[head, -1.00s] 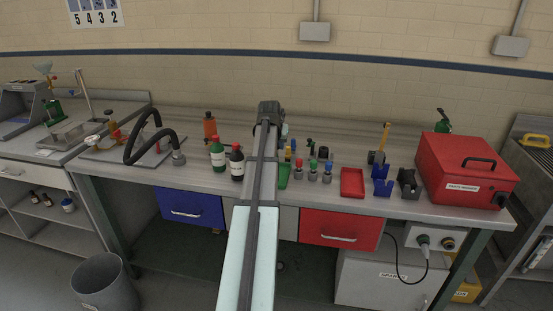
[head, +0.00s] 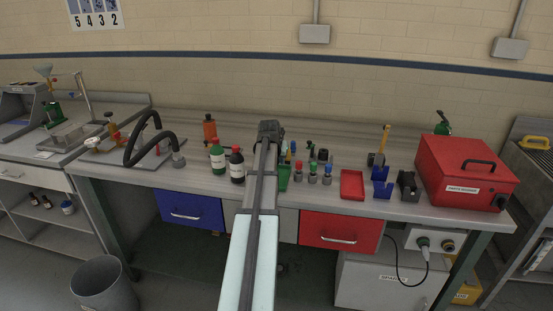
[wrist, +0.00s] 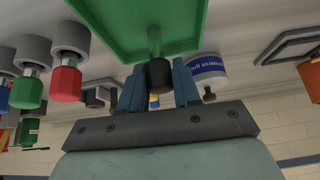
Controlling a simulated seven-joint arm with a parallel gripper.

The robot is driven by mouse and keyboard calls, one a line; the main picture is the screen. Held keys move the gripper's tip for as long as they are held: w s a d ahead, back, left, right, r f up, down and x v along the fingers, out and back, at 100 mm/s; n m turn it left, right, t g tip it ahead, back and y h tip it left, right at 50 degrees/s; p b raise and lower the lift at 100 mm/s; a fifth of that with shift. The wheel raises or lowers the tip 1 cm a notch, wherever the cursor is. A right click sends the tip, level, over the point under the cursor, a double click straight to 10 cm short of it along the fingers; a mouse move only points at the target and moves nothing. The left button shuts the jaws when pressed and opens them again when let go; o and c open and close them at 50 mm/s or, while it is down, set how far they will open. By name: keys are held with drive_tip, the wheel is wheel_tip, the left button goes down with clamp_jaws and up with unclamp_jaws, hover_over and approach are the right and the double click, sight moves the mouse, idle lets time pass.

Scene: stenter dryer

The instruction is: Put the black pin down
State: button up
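My gripper (wrist: 158,90) shows in the wrist view with its two blue fingers closed around the black head of the black pin (wrist: 158,74). The pin's thin greenish shaft points away from my gripper towards the green tray (wrist: 110,20), overlapping its edge in the picture. I cannot tell whether the shaft touches the tray. In the head view, the tray (head: 284,178) lies just right of my arm, partly hidden by it. My gripper's fingers and the pin are hidden there behind the arm's end.
Pins with red and blue tops (head: 312,173) stand right of the green tray. A red tray (head: 352,185), blue holder (head: 382,186) and red box (head: 462,170) are farther right. Green-capped and dark bottles (head: 237,165) stand left of my arm. A white labelled jar (wrist: 207,70) is near my fingers.

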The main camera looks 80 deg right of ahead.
drive_tip(key=o, duration=0.4)
drive_tip(key=shift+r, duration=0.1)
drive_tip(key=v, duration=1.2)
idle(0.4)
